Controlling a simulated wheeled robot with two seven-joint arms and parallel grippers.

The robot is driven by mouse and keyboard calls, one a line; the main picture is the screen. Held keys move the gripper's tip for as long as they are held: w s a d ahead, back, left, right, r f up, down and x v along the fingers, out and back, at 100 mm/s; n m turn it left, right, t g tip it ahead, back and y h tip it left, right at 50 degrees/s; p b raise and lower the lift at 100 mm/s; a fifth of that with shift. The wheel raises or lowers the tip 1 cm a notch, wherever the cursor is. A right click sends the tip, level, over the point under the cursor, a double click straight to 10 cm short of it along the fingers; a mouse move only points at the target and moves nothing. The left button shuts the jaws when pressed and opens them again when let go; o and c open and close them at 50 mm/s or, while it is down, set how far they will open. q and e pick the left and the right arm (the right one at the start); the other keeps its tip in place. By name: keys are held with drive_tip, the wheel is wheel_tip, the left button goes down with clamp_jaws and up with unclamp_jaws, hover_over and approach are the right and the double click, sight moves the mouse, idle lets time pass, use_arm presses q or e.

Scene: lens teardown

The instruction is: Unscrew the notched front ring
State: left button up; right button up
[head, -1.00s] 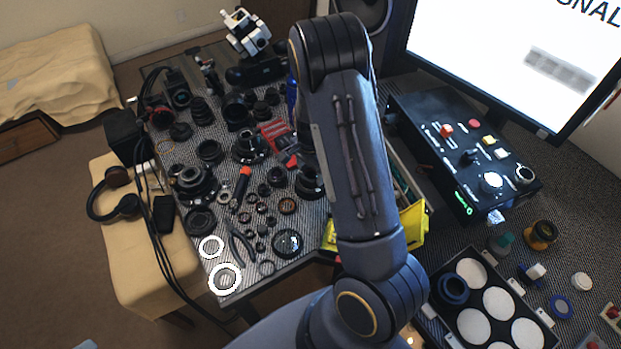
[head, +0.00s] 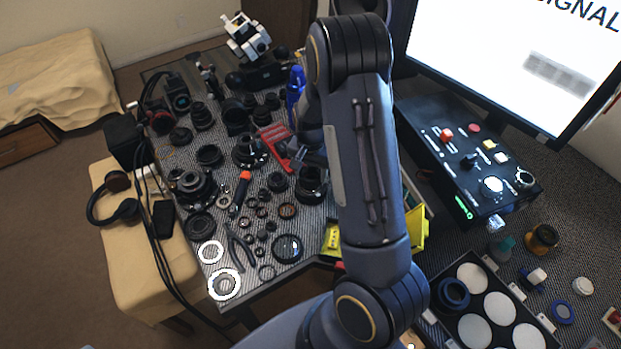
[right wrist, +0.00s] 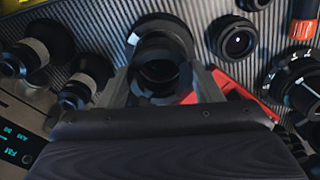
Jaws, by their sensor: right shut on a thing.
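My right gripper (right wrist: 162,82) shows in the right wrist view with one finger on each side of a dark round lens end. It is shut on the dark front ring (right wrist: 157,92) at the near end of an upright lens barrel (right wrist: 160,32). Notches on the ring cannot be made out. In the head view the lens barrel (head: 312,188) stands on the ribbed table, right of the middle, and my right gripper (head: 313,163) is just above it, partly hidden by my arm. My left gripper is not in view.
A red tool (head: 275,140) lies close behind the gripper. A blue bottle (head: 296,88) stands farther back. Lens parts crowd the table to the left. A yellow bin (head: 418,226) and a control box (head: 465,150) are to the right.

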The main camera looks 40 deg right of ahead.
drive_tip(key=shift+r, duration=0.15)
drive_tip(key=shift+r+p, duration=1.65)
drive_tip(key=shift+r, duration=0.35)
